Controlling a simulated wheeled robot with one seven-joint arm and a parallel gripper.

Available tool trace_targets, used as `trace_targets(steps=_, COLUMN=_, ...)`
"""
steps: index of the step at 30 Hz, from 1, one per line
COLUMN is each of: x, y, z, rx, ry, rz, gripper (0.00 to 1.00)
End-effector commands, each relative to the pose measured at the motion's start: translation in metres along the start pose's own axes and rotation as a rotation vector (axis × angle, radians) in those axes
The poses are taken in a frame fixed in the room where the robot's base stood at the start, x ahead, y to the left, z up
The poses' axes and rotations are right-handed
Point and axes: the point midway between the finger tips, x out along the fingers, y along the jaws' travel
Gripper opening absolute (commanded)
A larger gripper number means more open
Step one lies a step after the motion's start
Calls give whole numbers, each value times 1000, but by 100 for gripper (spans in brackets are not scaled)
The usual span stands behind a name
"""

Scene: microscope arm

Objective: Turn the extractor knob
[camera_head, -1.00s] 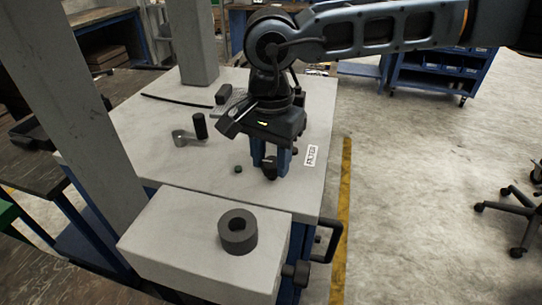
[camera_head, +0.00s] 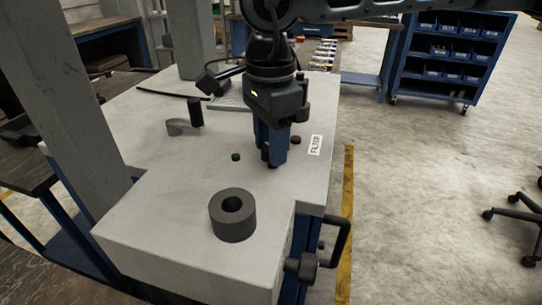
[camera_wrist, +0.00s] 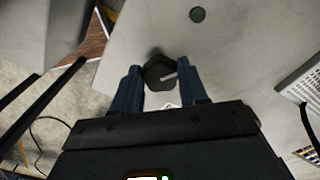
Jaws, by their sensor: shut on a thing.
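My gripper (camera_head: 272,150) points down over the light grey machine top (camera_head: 205,165), near the white FILTER label (camera_head: 315,145). Its blue fingers stand on either side of a dark faceted knob with a pale mark (camera_wrist: 158,74) in the wrist view, and are shut on it. In the head view the fingers mostly hide this knob. No label naming it as the extractor knob is readable.
A small dark button (camera_head: 236,157) lies left of my gripper. A crank with a black handle (camera_head: 196,113) stands farther back left. A dark ring (camera_head: 233,215) sits on the front block. A black handle (camera_head: 341,240) and side knob (camera_head: 303,268) project at right.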

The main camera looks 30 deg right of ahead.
Motion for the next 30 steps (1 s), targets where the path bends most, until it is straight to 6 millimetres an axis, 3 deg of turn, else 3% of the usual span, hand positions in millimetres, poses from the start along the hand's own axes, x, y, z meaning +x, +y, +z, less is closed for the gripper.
trace_targets(steps=30, x=2, y=-4, z=-2, rx=899, ry=1, rz=-3, gripper=12)
